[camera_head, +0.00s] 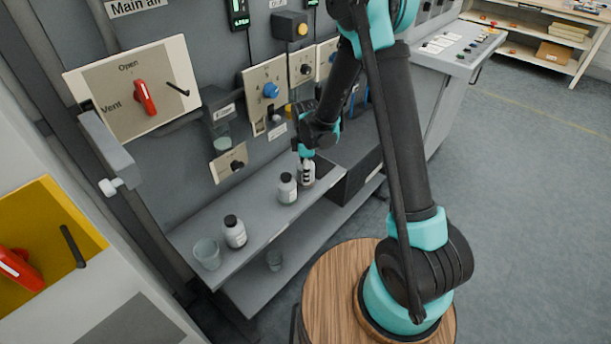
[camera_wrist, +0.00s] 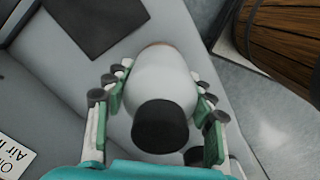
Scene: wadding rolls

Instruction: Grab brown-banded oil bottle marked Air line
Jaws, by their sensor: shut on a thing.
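A white bottle with a black cap (camera_wrist: 160,125) stands between the fingers of my gripper (camera_wrist: 158,105) in the wrist view. A thin brownish edge shows at the far end of its body. In the head view my gripper (camera_head: 306,158) reaches down over this bottle (camera_head: 308,174), at the right end of the row on the grey shelf (camera_head: 262,222). The fingers are shut around its sides. The bottle appears upright on the shelf, but I cannot tell whether its base touches. In the wrist view a white label (camera_wrist: 14,158), partly cut off, reads "Oil Air li…".
Two similar bottles stand to the left, one near (camera_head: 287,190) and one farther off (camera_head: 234,233). A clear beaker (camera_head: 207,254) stands at the shelf's left end. A control panel (camera_head: 265,90) with knobs rises behind. A round wooden top (camera_head: 330,290) is in front.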

